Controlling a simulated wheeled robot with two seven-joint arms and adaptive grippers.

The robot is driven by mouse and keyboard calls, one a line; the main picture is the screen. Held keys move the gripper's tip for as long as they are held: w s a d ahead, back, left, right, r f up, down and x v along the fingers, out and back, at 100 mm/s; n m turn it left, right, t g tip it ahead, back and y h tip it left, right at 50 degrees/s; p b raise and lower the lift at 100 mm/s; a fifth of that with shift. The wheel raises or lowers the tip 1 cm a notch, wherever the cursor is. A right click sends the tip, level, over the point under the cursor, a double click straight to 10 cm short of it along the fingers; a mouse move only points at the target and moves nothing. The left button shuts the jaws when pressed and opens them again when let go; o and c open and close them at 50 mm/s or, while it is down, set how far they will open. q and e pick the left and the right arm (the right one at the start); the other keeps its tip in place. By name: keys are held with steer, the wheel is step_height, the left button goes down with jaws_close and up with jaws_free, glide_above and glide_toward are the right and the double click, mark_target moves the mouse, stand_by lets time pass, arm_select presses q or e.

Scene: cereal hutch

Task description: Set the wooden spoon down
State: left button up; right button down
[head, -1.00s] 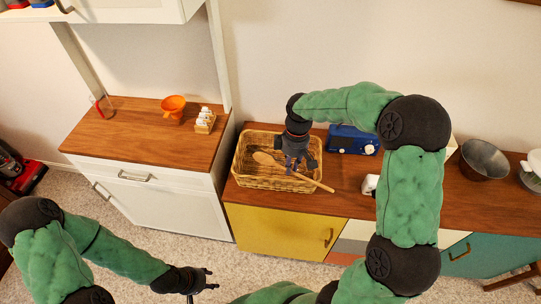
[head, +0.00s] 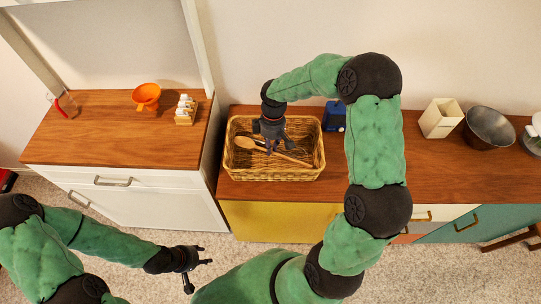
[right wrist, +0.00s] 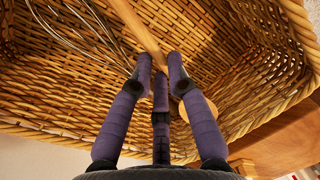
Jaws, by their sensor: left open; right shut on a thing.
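The wooden spoon (head: 291,158) is in my right gripper (head: 271,148), which is over the wicker basket (head: 229,172) on the wood-topped sideboard. In the head view the spoon lies slanted within the basket's outline, bowl to the left, handle to the right. In the right wrist view the fingers (right wrist: 160,62) are shut on the spoon's handle (right wrist: 137,25), inside the basket. Part of the spoon is hidden behind the fingers. I cannot tell whether it touches the basket floor. My left gripper (head: 205,257) is open and empty, low in front of the cabinets.
Thin wires, perhaps a whisk (right wrist: 85,32), lie in the basket. A blue radio (head: 334,116) stands just right of it, partly behind my right arm. A cream container (head: 440,118) and a metal bowl (head: 489,128) stand farther right. The left counter holds an orange funnel (head: 146,96).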

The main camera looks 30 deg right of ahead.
mark_target(270, 160)
steer(key=shift+f+b, duration=0.6)
steer(key=shift+f, duration=2.15)
steer(key=shift+f, duration=0.15)
steer(key=c, duration=1.2)
jaws_free()
step_height(270, 160, up, 12)
steer(key=w+d+p, duration=0.1)
steer(key=p, duration=0.2)
steer(key=shift+d, duration=0.1)
